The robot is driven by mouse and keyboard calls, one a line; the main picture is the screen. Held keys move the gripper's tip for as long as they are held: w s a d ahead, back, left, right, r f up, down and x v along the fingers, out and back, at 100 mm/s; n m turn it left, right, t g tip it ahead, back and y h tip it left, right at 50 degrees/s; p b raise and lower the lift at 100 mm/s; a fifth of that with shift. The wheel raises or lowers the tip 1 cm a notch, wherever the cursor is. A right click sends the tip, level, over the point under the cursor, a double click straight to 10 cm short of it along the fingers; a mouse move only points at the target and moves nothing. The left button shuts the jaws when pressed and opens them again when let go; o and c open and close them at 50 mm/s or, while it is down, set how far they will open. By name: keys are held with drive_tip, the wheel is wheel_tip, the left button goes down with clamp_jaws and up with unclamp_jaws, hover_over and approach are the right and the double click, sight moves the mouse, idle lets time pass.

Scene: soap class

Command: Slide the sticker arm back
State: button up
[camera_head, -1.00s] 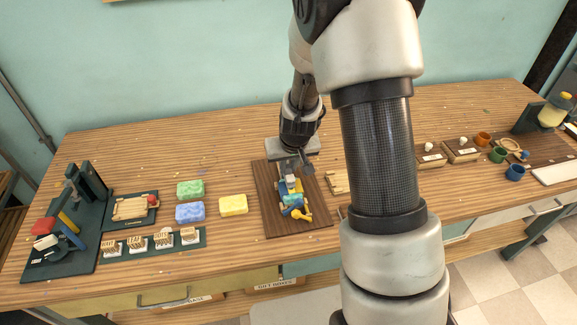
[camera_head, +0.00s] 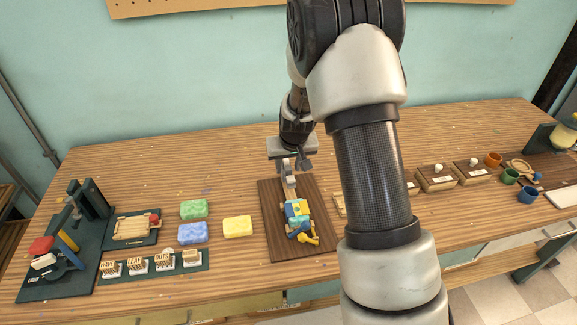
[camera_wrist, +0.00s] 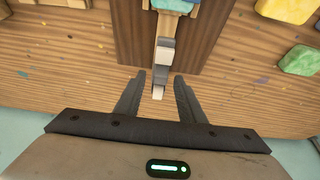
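The sticker device (camera_head: 297,212) is a small blue, yellow and teal mechanism on a dark brown board (camera_head: 272,233). Its narrow arm (camera_head: 290,181) points from the mechanism toward the wall. In the wrist view, the sticker arm (camera_wrist: 165,52) has a grey section and a pale end block. My gripper (camera_wrist: 160,77) is open, with one finger on each side of this end.
Green (camera_head: 193,209), blue (camera_head: 193,233) and yellow (camera_head: 237,227) soap blocks lie left of the board. A stamp rack (camera_head: 190,263) and a dark press stand (camera_head: 84,260) are farther left. Wooden boxes (camera_head: 436,180) and small cups (camera_head: 509,177) stand at right.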

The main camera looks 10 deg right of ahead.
drive_tip(key=v, duration=1.7)
drive_tip(key=shift+r+p, duration=0.25)
drive_tip(key=shift+p, duration=0.2)
drive_tip(key=shift+s, duration=0.1)
drive_tip(key=s+r+p, duration=0.3)
drive_tip(key=s+r, duration=0.9)
drive_tip(key=s+r+p, duration=0.1)
drive_tip(key=s+r, duration=0.1)
drive_tip(key=s, duration=0.5)
drive_tip(key=s+r+t+p, duration=0.1)
drive_tip(key=s+r, duration=0.1)
drive_tip(key=s, duration=0.5)
drive_tip(key=shift+r, duration=0.3)
